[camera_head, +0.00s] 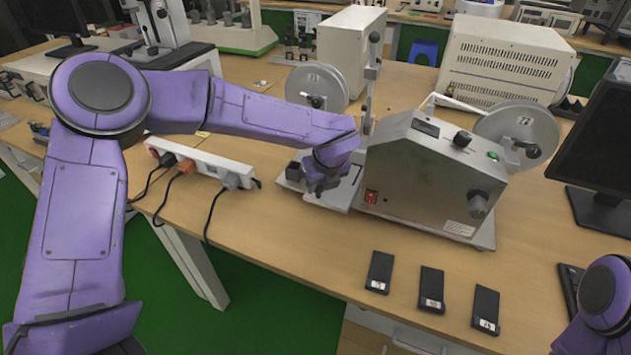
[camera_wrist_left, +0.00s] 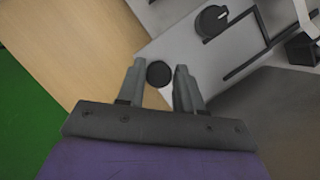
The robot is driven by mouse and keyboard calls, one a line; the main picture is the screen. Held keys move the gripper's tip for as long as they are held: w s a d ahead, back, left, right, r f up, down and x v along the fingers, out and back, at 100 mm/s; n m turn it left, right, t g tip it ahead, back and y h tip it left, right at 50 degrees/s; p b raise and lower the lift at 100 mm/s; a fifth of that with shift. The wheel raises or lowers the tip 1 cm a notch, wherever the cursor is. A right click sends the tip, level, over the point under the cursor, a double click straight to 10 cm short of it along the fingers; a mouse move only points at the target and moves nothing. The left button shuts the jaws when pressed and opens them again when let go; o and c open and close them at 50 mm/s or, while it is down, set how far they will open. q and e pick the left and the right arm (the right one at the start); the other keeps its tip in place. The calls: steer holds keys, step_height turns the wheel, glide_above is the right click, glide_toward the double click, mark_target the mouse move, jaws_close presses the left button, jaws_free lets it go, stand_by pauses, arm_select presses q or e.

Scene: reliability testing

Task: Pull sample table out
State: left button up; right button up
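The sample table (camera_head: 345,197) is a pale flat plate at the left foot of a grey metal machine (camera_head: 428,180). It also shows as a pale surface in the left wrist view (camera_wrist_left: 195,55). A round black knob (camera_wrist_left: 159,73) lies between the fingertips of my left gripper (camera_wrist_left: 160,72), with small gaps on both sides. The fingers are apart. In the head view my left gripper (camera_head: 322,183) points down over the sample table and hides part of it. My right arm shows at the bottom right corner, but its gripper is out of the picture.
A white power strip (camera_head: 205,165) with plugs and cables lies left of the machine. Three black devices (camera_head: 432,288) lie along the front edge. A monitor (camera_head: 603,150) stands at the right, and a white ventilated box (camera_head: 505,60) stands behind.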

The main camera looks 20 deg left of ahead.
arm_select(q)
steer(key=shift+o, duration=1.1)
steer(key=shift+r, duration=0.1)
steer(key=v, duration=1)
steer(key=shift+r+b, duration=0.25)
steer(key=shift+b, duration=0.1)
steer(key=shift+s+d, duration=0.1)
